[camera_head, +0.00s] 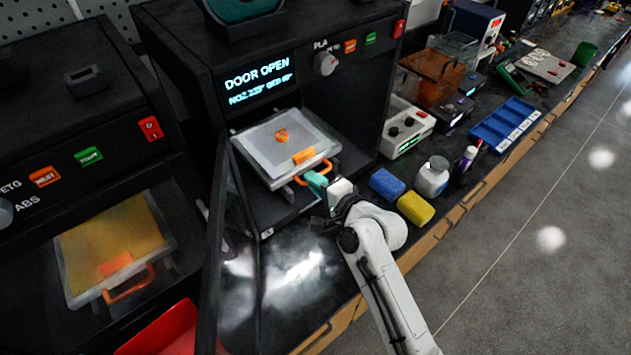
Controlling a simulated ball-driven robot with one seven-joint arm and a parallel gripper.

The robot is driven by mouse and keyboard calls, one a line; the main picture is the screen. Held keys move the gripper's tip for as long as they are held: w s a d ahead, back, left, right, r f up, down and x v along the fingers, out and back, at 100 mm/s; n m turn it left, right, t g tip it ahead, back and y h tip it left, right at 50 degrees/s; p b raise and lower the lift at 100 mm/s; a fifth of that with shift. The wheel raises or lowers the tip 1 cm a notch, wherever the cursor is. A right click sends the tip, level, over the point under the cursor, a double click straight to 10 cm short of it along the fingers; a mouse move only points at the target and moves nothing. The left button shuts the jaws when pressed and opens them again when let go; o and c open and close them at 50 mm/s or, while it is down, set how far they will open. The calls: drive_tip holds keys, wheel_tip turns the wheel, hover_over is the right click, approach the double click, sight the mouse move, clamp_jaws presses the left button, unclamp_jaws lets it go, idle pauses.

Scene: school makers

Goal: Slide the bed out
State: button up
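The printer (355,75) in the middle has its door open, and its display reads DOOR OPEN. The bed (262,160) is a pale square plate inside it, with a small orange print (282,136) on top. An orange tab (303,156) lies at the bed's front edge, and an orange loop handle (322,169) sticks out at the front. My gripper (314,180) is at this handle, its teal tip just below and in front of it. Whether the fingers are closed on the handle is too small to tell.
The dark glass door (240,255) swings out left of my gripper. Another printer (95,170) stands left, above a red bin (165,332).

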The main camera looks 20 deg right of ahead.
clamp_jaws()
drive_tip(key=shift+s+f, duration=0.1)
idle(1.0)
